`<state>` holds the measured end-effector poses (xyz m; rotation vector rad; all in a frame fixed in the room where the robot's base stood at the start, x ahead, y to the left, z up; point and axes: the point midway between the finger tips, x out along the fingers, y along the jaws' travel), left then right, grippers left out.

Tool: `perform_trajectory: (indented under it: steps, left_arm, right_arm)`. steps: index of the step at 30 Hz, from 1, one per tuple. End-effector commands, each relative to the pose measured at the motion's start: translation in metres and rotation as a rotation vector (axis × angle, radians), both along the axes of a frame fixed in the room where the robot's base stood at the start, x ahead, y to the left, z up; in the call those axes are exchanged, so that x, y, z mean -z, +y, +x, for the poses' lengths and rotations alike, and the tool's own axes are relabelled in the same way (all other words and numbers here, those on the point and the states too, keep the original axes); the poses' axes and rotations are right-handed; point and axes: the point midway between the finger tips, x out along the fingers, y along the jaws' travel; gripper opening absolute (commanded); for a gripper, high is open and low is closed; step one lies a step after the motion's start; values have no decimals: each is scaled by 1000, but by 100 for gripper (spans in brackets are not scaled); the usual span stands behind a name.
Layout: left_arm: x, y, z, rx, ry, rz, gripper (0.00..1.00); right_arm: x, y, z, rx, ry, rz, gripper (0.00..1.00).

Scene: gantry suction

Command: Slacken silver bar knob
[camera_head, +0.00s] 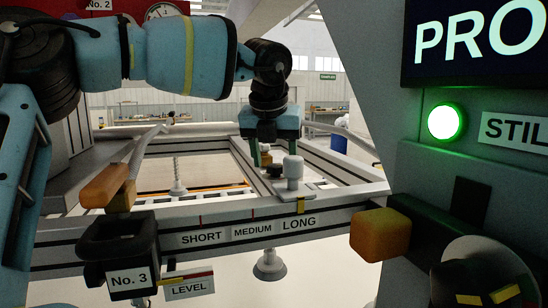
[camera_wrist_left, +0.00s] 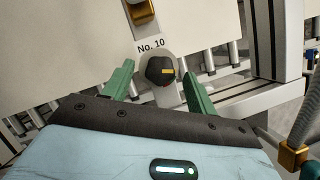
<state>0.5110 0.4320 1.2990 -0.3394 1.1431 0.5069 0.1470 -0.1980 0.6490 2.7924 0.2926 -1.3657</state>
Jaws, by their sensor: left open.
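My left gripper (camera_head: 272,155) hangs fingers-down over the frame's silver bars, near the LONG end of the scale. In the left wrist view its green fingers (camera_wrist_left: 157,74) are open. In the head view a pale cylindrical post (camera_head: 293,171) stands close to the right finger. I cannot tell whether they touch. My right gripper is not in view.
The front rail (camera_head: 335,212) carries SHORT, MEDIUM and LONG labels. A black No. 3 clamp with an orange lever (camera_head: 101,186) stands at left. A green lamp (camera_head: 444,121) glows on the right panel, above an orange block (camera_head: 380,234).

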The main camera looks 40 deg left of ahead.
Motion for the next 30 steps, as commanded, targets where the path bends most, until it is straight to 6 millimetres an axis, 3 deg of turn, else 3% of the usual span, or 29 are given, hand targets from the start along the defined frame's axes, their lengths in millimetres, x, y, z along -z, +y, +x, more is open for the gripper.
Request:
perform_trajectory:
  steps: [11, 21, 30]
  left_arm:
    - [6, 1, 2, 0, 1, 0, 56]
    - [5, 1, 2, 0, 0, 0, 13]
    - [10, 0, 5, -151, 5, 2, 13]
  right_arm:
    - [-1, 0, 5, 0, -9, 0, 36]
    - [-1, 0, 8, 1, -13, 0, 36]
    - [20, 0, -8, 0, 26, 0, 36]
